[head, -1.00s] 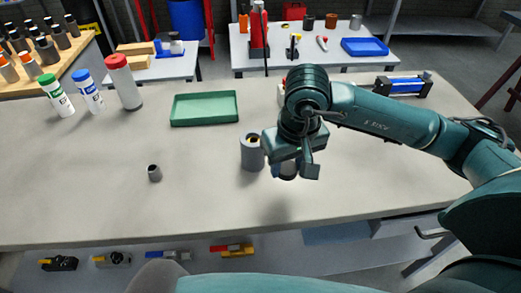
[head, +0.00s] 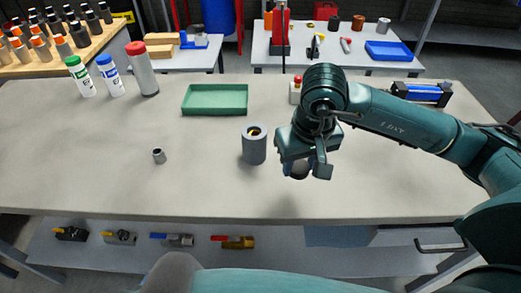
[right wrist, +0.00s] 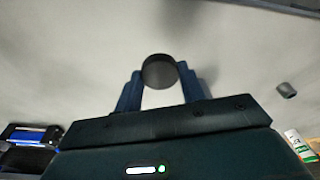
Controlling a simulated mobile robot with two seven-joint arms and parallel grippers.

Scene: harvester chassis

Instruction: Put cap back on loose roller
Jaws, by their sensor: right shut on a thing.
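A grey cylinder, seemingly the loose roller (head: 254,148), stands upright on the bench. Its top is open and a brass-coloured part shows inside. My right gripper (head: 298,165) is just to the right of it, apart from it. It is shut on a dark round piece, likely the cap; its disc-like face (right wrist: 159,71) shows between the fingers in the right wrist view. In the head view the gripper hides most of that piece. How high it is above the bench is hard to tell. My left gripper is not in view.
A small grey cylinder (head: 159,156) lies to the left; it also shows in the right wrist view (right wrist: 287,90). A green tray (head: 215,110) and several bottles stand behind. A blue cylinder unit (head: 422,93) is at the back right. The bench front is clear.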

